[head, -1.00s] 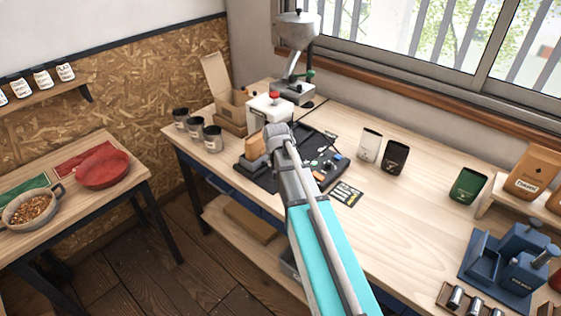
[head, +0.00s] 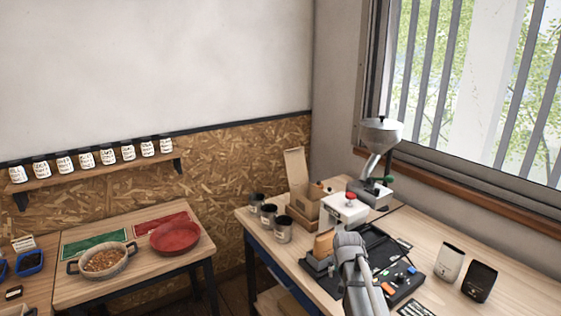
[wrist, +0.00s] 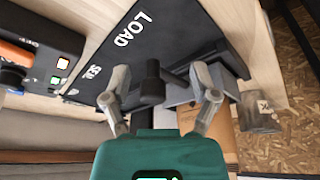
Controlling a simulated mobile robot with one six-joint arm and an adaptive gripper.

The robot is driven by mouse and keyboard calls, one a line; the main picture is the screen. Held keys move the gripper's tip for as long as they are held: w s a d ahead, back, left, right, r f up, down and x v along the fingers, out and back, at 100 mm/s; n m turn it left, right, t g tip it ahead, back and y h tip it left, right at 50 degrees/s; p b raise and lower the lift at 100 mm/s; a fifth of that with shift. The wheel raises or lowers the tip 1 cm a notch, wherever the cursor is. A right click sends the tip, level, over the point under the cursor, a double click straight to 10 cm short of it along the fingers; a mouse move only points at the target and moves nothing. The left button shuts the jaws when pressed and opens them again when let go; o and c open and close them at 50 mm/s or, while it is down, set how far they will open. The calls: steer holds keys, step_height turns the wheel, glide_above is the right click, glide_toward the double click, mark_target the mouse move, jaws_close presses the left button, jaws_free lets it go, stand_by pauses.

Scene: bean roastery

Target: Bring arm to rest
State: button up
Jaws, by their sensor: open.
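My gripper (wrist: 158,88) is open in the wrist view, with its two grey fingers spread apart. A dark round-ended part (wrist: 152,82) shows between the fingers; I cannot tell whether they touch it. Beyond it lies a black mat (wrist: 165,35) with the printed words LOAD and SEAL. In the head view my grey arm end hangs over the bench at the black mat (head: 408,290) and hides the gripper. A brown bag (head: 324,243) stands just left of my arm.
A white machine with a red knob (head: 345,208) and a hopper grinder (head: 380,140) stand behind. Several cans, one in front (head: 283,230), and an open carton (head: 300,205) are left. White (head: 449,262) and black (head: 479,281) pouches stand right. A side table holds a red bowl (head: 176,237).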

steer(key=s+a+n+g, duration=0.1)
steer(key=s+a+g, duration=0.1)
steer(key=s, duration=0.7)
steer(key=s+a+n+g, duration=0.1)
steer(key=s+a, duration=0.2)
steer(key=s, duration=0.6)
steer(key=shift+s+a+f+g+y, duration=0.25)
steer(key=shift+a+f+g+y, duration=0.05)
steer(key=shift+f+g+y, duration=0.15)
steer(key=shift+c, duration=0.2)
steer(key=shift+c, duration=1.2)
